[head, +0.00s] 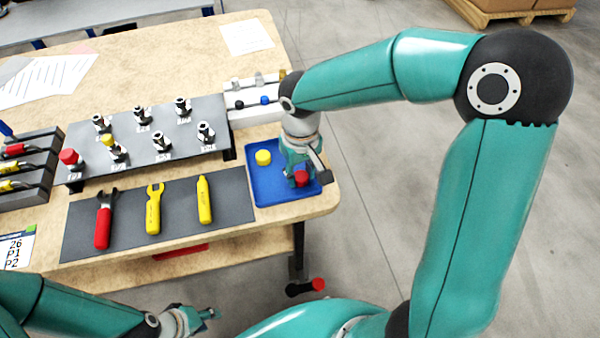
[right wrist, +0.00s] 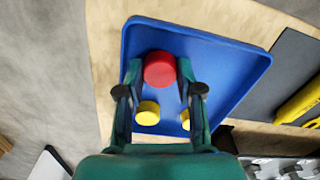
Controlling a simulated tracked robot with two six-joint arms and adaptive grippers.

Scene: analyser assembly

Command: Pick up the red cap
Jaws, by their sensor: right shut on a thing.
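The red cap (head: 301,178) is at the right part of the blue tray (head: 275,198), under my right gripper. It also shows in the right wrist view (right wrist: 159,69), between the fingertips. My right gripper (right wrist: 157,80) points down over the tray and is shut on this red cap. I cannot tell whether the cap touches the tray floor. A yellow cap (head: 263,157) lies in the tray; the right wrist view shows two yellow caps, one at the left (right wrist: 148,113) and one partly behind a finger (right wrist: 186,119). My left gripper (head: 208,314) is low in the head view, away from the table; its opening is unclear.
A grey rack (head: 150,150) holds several metal fittings, one with a red top (head: 69,157). A white block (head: 243,116) stands behind the tray. The table's right edge is close.

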